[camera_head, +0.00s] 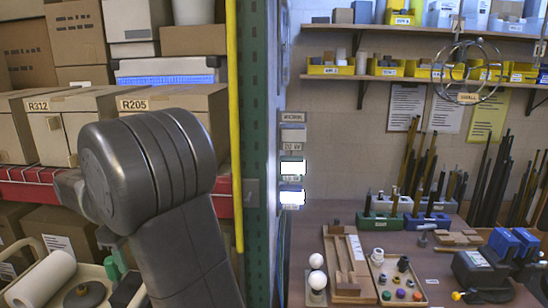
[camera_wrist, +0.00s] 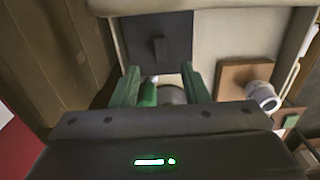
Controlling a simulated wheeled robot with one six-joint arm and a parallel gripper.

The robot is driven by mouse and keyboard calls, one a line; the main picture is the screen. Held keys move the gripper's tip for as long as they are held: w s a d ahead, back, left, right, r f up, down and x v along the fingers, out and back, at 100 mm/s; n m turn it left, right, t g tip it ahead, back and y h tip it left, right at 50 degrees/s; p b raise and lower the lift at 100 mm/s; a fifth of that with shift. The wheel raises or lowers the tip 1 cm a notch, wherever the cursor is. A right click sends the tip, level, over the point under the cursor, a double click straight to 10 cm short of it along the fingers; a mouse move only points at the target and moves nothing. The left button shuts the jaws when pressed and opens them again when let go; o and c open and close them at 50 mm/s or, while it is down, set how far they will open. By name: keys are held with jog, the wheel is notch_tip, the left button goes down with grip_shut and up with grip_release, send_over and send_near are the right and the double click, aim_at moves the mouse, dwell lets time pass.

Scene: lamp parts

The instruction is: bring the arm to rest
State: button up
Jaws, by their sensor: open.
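My gripper (camera_wrist: 161,86) shows in the wrist view with its two green fingers spread apart. A green piece with a white part (camera_wrist: 150,92) and a grey rounded thing (camera_wrist: 172,95) show in the gap between the fingers. I cannot tell how far beyond the fingertips they lie, and neither looks gripped.
A cream tray (camera_wrist: 222,50) holds a dark panel (camera_wrist: 180,35) and a brown block (camera_wrist: 235,75). Shelf boxes (camera_head: 75,118) stand behind my arm. A green post (camera_head: 258,130) divides them from the bench (camera_head: 305,225), which holds bulbs, wooden parts and a dark machine (camera_head: 490,272).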

notch_tip(320, 180, up, 6)
notch_tip(320, 180, down, 14)
jog(key=shift+r+p, duration=0.2)
jog(key=shift+p, duration=0.35)
jog(key=r+p, duration=0.1)
jog(key=r, duration=0.2)
jog(key=r+p, duration=0.3)
jog(key=r, duration=0.2)
jog(key=shift+s+d+r+p, duration=0.2)
jog(key=shift+s+r+p, duration=0.15)
jog(key=shift+s+d+r, duration=0.1)
jog(key=shift+r, duration=0.15)
